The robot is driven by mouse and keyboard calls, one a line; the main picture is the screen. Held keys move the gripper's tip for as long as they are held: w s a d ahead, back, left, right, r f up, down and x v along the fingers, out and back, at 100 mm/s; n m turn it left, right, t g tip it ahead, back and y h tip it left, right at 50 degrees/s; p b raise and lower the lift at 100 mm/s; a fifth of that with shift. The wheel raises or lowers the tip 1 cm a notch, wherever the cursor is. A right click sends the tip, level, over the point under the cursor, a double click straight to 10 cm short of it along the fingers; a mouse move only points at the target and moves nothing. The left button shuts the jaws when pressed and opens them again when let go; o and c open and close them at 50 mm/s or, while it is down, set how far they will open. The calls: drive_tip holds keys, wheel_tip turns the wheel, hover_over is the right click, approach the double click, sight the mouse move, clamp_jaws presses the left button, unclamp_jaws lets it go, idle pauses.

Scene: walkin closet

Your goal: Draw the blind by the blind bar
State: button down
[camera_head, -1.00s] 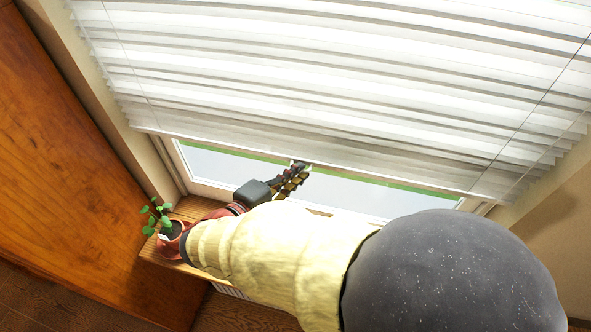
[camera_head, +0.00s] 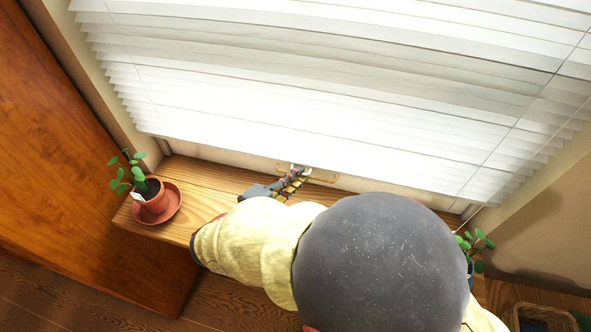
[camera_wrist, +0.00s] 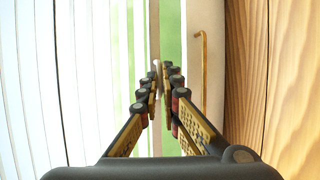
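The white slatted blind (camera_head: 330,90) hangs over most of the window in the head view. Its bottom blind bar (camera_head: 380,180) is just above the window's lower frame. My gripper (camera_head: 295,172) is at the middle of this bottom edge. In the wrist view my gripper (camera_wrist: 161,75) has its two fingers close together on a thin pale part at the bar's edge. The blind's slats (camera_wrist: 60,80) fill the left of that view. My arm hides part of the sill, and the exact contact at the fingertips is small.
A wooden sill (camera_head: 215,178) lies below the window. A potted plant (camera_head: 152,195) stands on its left end, another plant (camera_head: 474,248) at the right. A brass window handle (camera_wrist: 203,70) is close beside my fingers. A basket (camera_head: 540,316) is at lower right.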

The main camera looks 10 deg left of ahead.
wheel_tip(320, 180, down, 12)
drive_tip(key=b, duration=0.7)
drive_tip(key=shift+f, duration=0.2)
drive_tip(key=c, duration=2.1)
unclamp_jaws()
drive_tip(key=shift+o, duration=0.3)
drive_tip(key=shift+r, duration=0.1)
drive_tip(key=v, duration=1.2)
drive_tip(key=shift+c, duration=0.4)
